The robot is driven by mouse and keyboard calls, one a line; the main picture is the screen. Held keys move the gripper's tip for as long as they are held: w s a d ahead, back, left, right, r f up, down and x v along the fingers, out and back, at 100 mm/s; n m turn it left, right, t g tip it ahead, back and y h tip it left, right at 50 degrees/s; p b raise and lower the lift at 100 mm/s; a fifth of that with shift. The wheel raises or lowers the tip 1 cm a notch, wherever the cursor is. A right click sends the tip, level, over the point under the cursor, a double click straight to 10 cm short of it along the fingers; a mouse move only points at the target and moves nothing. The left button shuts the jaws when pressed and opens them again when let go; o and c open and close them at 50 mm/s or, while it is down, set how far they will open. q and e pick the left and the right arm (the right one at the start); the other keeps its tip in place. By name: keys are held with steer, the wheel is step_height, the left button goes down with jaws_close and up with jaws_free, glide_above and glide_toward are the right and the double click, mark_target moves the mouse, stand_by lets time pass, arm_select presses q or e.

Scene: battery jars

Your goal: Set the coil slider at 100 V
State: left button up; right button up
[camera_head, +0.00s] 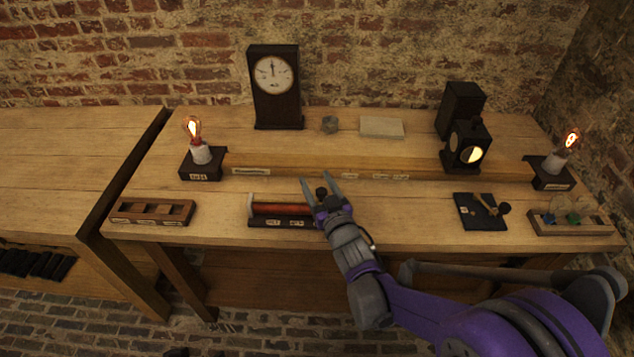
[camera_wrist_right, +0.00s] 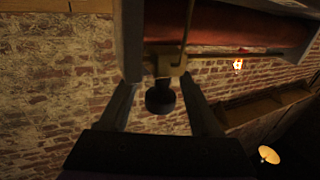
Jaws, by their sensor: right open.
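The coil (camera_head: 280,209) is a reddish-brown cylinder on a dark base with small pale labels, near the front middle of the bench. It also shows in the right wrist view (camera_wrist_right: 225,22) along the top. The dark slider knob (camera_head: 321,191) is at the coil's right end; in the right wrist view the knob (camera_wrist_right: 160,98) hangs under a brass piece. My right gripper (camera_head: 321,183) is open, with one finger on each side of the knob and visible gaps in the right wrist view. The scale markings are too small to read. My left gripper is out of view.
Lit bulbs stand on dark bases at left (camera_head: 201,157) and right (camera_head: 552,172). A clock (camera_head: 276,105), a pale block (camera_head: 382,127) and a dark lantern (camera_head: 466,148) stand behind. A wooden tray (camera_head: 122,213) is left; a black switch board (camera_head: 478,212) is right.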

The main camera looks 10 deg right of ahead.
jaws_close()
stand_by(1.4)
